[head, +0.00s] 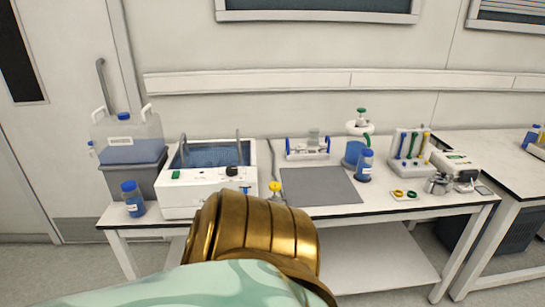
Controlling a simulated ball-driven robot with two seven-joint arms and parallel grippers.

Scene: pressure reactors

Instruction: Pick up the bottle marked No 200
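One, the left bottle (133,201), is at the bench's left front corner, beside the white water bath. The label print is too small to read, so I cannot tell which is marked No 200. Neither gripper is in view. A gold and pale green part of my own arm fills the lower middle and hides part of the bench front.
The white water bath (206,192) stands left of the grey mat (319,187), which is bare. A small yellow-topped item (275,189) stands between them. A tube rack (409,153) and small metal vessel (438,184) are at right. A large carboy (128,138) stands at far left.

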